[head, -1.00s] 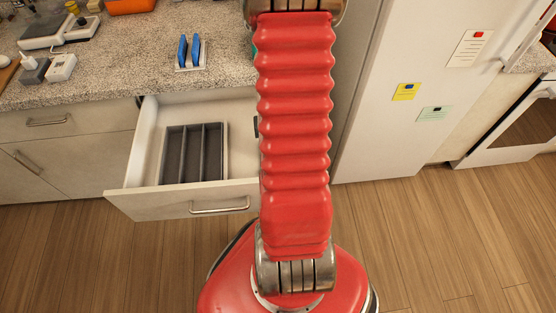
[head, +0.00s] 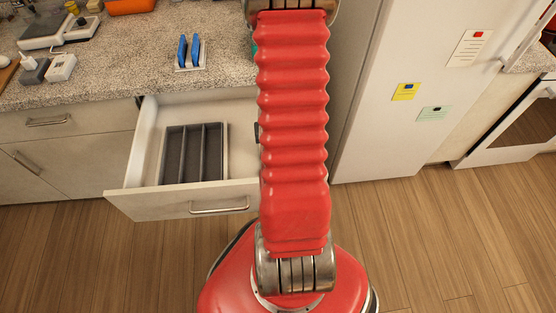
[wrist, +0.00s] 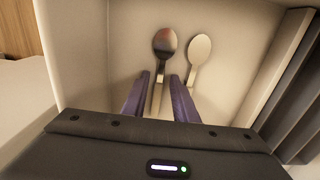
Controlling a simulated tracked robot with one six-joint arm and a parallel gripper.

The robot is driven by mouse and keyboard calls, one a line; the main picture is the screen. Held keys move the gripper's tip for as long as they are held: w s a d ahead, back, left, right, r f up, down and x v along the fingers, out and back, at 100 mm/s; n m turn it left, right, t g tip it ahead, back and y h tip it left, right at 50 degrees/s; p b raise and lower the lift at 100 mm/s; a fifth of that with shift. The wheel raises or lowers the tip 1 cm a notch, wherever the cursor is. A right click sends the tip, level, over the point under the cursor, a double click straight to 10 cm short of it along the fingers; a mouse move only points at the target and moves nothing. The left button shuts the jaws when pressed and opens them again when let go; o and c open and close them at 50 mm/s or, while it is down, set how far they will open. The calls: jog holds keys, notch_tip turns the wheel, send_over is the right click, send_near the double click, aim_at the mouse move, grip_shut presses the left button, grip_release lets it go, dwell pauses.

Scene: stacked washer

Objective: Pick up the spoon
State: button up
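In the wrist view a metal spoon (wrist: 165,42) with a dark, shiny bowl lies on the pale drawer floor. Its handle runs down between the two purple fingers of my gripper (wrist: 160,78). The fingers are apart, with a gap on both sides of the handle. A pale spoon shape (wrist: 200,48) lies just right of it, beyond the right finger. The lower ends of both handles are hidden by my gripper. In the head view my arm covers the gripper and the spoons.
The open drawer (head: 146,146) holds a dark grey divided tray (head: 166,160), which also shows at the right of the wrist view (wrist: 290,85). The drawer walls are close around my gripper. A fridge (head: 376,140) stands to the right.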

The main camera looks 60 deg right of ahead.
grip_shut()
jog(key=shift+r, duration=0.1)
dwell(0.3)
notch_tip(320, 180, up, 10)
dwell(0.7)
dwell(0.5)
